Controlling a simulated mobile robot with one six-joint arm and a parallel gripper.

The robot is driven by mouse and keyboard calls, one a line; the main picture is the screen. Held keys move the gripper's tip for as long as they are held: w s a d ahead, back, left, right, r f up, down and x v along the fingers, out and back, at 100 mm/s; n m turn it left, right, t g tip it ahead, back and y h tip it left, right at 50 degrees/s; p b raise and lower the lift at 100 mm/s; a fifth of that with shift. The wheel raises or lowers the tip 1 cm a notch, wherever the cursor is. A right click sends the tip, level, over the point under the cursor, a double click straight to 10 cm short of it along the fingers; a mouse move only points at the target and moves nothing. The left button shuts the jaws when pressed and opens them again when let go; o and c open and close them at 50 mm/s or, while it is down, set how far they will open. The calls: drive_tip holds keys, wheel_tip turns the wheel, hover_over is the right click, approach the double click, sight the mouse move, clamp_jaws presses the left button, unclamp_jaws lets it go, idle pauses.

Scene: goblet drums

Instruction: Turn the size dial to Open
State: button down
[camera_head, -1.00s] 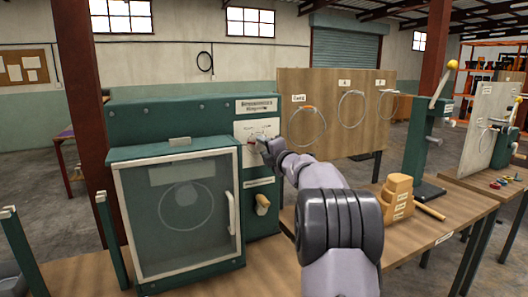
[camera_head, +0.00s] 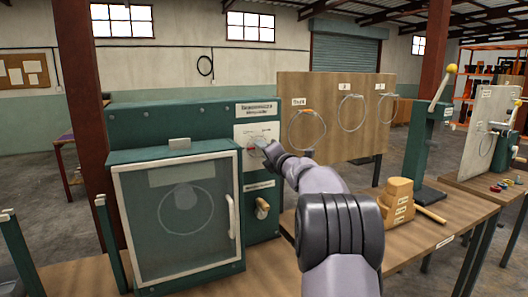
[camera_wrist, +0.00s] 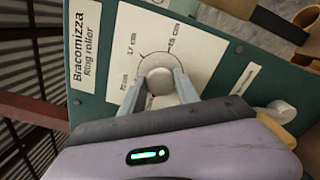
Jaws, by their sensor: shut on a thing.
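The size dial (camera_wrist: 160,82) is a pale round knob on a white scale plate (camera_wrist: 186,52) on the front of the green ring roller (camera_head: 170,122). In the wrist view my gripper (camera_wrist: 162,92) has one finger on each side of the dial and is shut on it. Several size marks in cm stand around the dial; I cannot make out an Open mark or the dial's exact pointing. In the head view the plate (camera_head: 246,132) shows on the machine's right part, and my gripper hides most of the dial.
A glass-fronted door (camera_head: 180,225) with a white handle covers the machine's lower left. A wooden-gripped crank (camera_head: 262,207) sits below the dial. To the right are a stacked wooden block (camera_head: 397,200), a green press (camera_head: 425,140) and a board (camera_head: 335,95) with hanging rings.

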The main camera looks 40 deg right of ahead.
drive_tip(key=c, duration=0.9)
unclamp_jaws()
drive_tip(key=p+v, duration=0.2)
drive_tip(key=v, duration=1.5)
drive_tip(key=shift+s+a, duration=0.15)
